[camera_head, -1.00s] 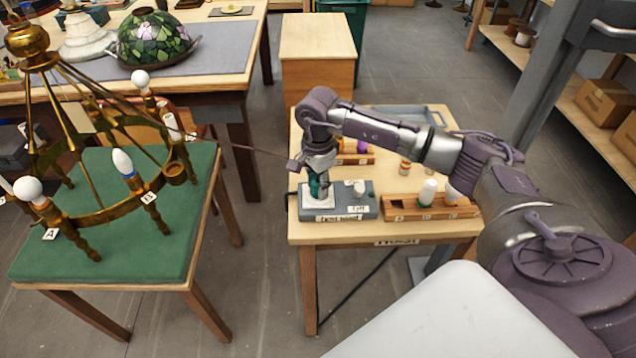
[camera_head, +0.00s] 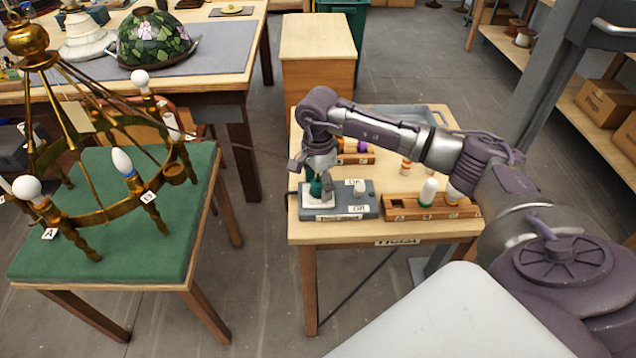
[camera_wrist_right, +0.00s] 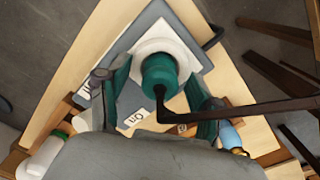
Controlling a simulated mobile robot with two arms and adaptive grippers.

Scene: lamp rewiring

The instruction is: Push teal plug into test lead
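The teal plug (camera_wrist_right: 160,76) stands over the round white fitting (camera_wrist_right: 185,50) on the grey test box (camera_head: 340,210). In the wrist view my right gripper's (camera_wrist_right: 159,80) two teal fingers stand apart on either side of the plug, with a narrow gap at the left. My left gripper is in neither view.
A wooden rack (camera_head: 430,210) with white bulbs stands right of the box. Another rack with colored items (camera_head: 355,157) is behind. A brass chandelier (camera_head: 100,215) stands on the green-topped table (camera_head: 60,270) at the left; the cable runs from its side.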

